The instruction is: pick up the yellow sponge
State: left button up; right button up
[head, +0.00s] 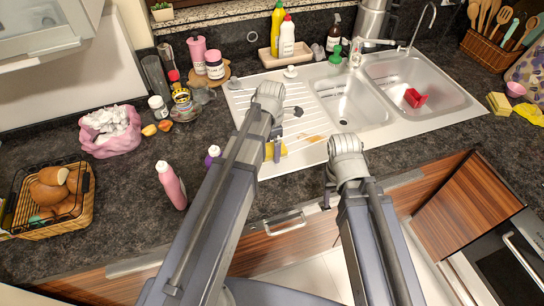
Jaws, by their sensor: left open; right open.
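A yellow piece (283,150) that looks like a sponge lies on the drainboard, partly hidden by my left gripper (275,146), which is open and right over it. I cannot tell whether they touch. A second yellow block (499,103), also sponge-like, lies on the counter to the right of the sink, clear of both grippers. My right gripper (327,195) is open and empty, near the counter's front edge, below and right of the drainboard.
The steel sink (345,103) has a red object (415,98) in its right basin. A basket (75,222) is at far left. Counter between basket and pink bottle is clear.

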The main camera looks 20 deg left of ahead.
aim_at(272, 148)
pick_arm(q)
jog(key=shift+f, duration=0.65)
jog(key=shift+r, duration=0.1)
pick_arm(e)
jog(key=shift+f, duration=0.55)
pick_arm(q)
jog(key=c, duration=1.2)
jog(key=shift+r, duration=0.1)
jog(key=shift+c, duration=0.2)
pick_arm(e)
jog(key=shift+r, duration=0.15)
pick_arm(q)
notch_tip(272, 148, up, 10)
jog(key=p, duration=1)
pick_arm(e)
notch_tip(272, 148, up, 10)
